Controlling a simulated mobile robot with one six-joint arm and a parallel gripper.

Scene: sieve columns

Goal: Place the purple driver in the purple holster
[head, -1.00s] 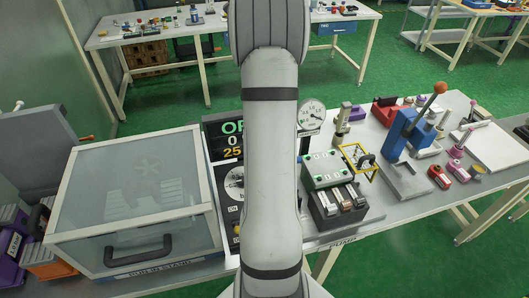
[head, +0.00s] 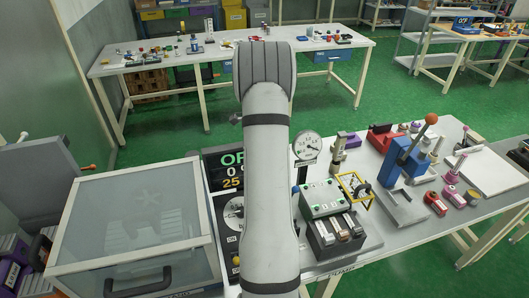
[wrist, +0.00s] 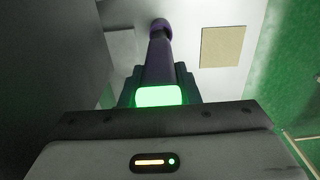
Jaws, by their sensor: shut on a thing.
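In the wrist view my gripper (wrist: 158,82) is shut on the purple driver (wrist: 159,58). The driver is a dark purple shaft with a rounded end, and it points away from the camera between the fingers. Below it a bright green light glows near the finger bases. In the head view the gripper is hidden behind my own arm; a small greyish-purple knob (head: 236,120) shows at the arm's left edge, and I cannot tell whether it is the driver. A small purple block (head: 353,140) sits on the bench behind the gauge; I cannot tell whether it is the holster.
A glass-lidded box (head: 136,222) stands left of my arm. A second bench (head: 140,65) stands behind, across green floor.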

